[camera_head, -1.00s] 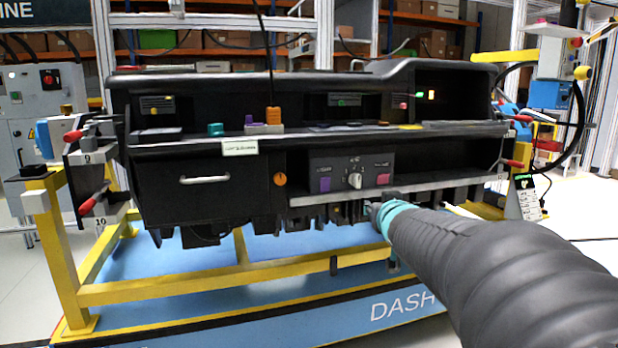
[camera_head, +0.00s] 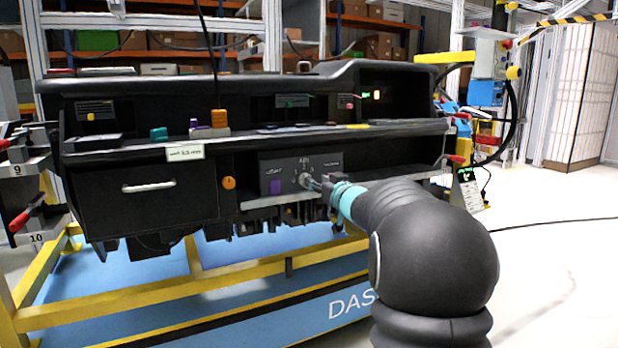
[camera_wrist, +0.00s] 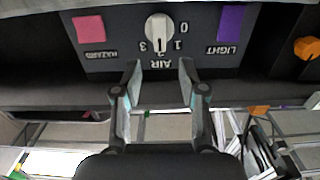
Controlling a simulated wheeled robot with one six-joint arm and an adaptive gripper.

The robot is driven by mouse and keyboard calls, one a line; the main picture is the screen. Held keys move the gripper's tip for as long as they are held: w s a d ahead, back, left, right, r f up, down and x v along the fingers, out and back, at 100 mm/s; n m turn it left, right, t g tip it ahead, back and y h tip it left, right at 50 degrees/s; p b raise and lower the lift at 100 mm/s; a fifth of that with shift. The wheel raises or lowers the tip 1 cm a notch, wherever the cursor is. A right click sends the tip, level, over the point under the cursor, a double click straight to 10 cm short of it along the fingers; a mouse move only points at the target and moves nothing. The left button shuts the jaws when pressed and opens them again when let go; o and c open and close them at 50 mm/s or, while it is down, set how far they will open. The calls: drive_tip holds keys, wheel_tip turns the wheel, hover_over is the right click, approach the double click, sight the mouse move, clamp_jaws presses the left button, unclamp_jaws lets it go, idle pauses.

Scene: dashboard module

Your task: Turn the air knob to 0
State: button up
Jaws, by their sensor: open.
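The air knob (camera_wrist: 158,32) is a pale round dial with a raised grip on a dark panel (camera_wrist: 120,55). In the wrist view, which looks upside down, the marks 0, 1 and 3 show around it. Its grip points toward the AIR label, between 1 and 3. The knob also shows in the head view (camera_head: 304,180), partly covered by my gripper (camera_head: 319,185). In the wrist view my gripper (camera_wrist: 160,68) is open and empty. Its two fingertips are just short of the knob, one toward each side of the AIR label. I see no clear contact.
A pink HAZARDS button (camera_wrist: 89,29) and a purple LIGHT button (camera_wrist: 231,22) flank the knob. An orange knob (camera_head: 228,183) sits farther left in the head view, beside a drawer with a handle (camera_head: 149,187). A ledge (camera_head: 262,200) runs below the panel.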

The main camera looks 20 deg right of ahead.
drive_tip(key=w, duration=0.6)
drive_tip(key=shift+a, duration=0.1)
clamp_jaws()
